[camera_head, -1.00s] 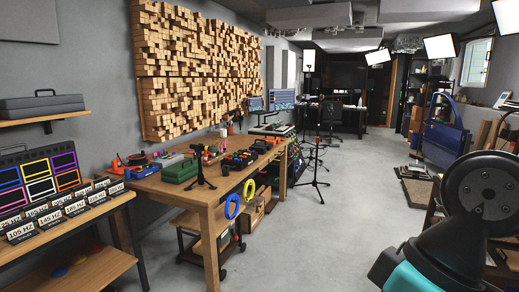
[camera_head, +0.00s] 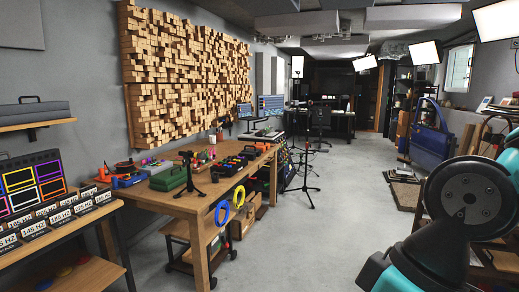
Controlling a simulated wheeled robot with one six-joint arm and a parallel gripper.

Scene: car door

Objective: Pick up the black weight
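I cannot make out for certain which thing is the black weight. Several small dark items sit among tools on the wooden workbench (camera_head: 193,206), too small to tell apart. A black tripod stand (camera_head: 190,175) and a green case (camera_head: 168,179) are near the bench's front edge. My arm, teal and dark grey, fills the lower right of the head view. My gripper is not in view.
A rack with frequency cards (camera_head: 60,217) stands at the left. A floor tripod (camera_head: 304,180) is beyond the bench. A blue car door (camera_head: 430,135) stands at the right. The grey floor (camera_head: 320,240) between bench and my arm is clear.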

